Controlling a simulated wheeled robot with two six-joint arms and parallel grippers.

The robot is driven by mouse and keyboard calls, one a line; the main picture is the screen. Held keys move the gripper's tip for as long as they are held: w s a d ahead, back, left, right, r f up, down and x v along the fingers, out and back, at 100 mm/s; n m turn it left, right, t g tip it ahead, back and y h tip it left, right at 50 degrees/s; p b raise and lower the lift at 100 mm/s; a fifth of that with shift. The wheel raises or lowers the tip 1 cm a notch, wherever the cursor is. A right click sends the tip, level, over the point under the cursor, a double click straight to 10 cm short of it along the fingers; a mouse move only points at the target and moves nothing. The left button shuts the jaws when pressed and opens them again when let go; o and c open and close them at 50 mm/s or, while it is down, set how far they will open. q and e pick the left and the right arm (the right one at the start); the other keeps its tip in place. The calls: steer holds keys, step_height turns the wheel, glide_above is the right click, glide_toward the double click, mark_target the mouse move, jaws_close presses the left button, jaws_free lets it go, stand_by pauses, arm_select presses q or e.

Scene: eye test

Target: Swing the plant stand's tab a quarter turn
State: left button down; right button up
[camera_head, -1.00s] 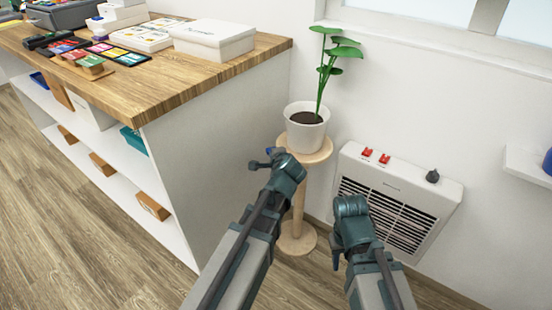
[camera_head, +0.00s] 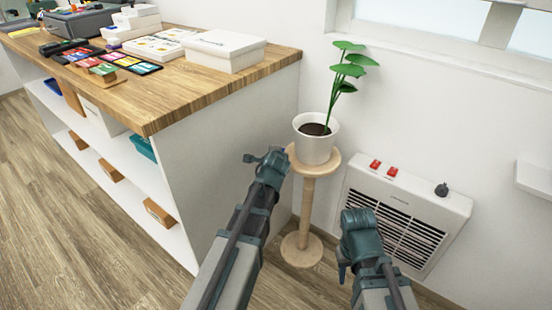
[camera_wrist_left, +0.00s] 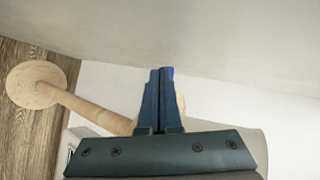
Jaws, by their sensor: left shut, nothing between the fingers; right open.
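The plant stand (camera_head: 308,190) is pale wood, with a round top, a post and a round base, and stands upright between the counter and the wall heater. A white pot (camera_head: 315,145) with a green plant sits on it. A small dark blue piece, likely the tab (camera_head: 285,150), shows at the top's left edge; blue also shows behind the fingertips in the left wrist view (camera_wrist_left: 170,72). My left gripper (camera_wrist_left: 160,95) is shut and empty, beside the stand's top; contact is unclear. My right gripper (camera_head: 360,225) is open, in front of the heater, its fingers mostly hidden.
The wooden-topped counter (camera_head: 200,85) is close on the left, its white side panel near my left arm. The white heater (camera_head: 405,215) is on the wall at the right. A white shelf (camera_head: 535,180) juts out at the far right.

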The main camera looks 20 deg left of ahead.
arm_select(q)
steer(key=shift+w+a, duration=0.2)
steer(key=shift+w, duration=0.85)
steer(key=shift+w+a, duration=0.2)
steer(key=shift+w, duration=0.9)
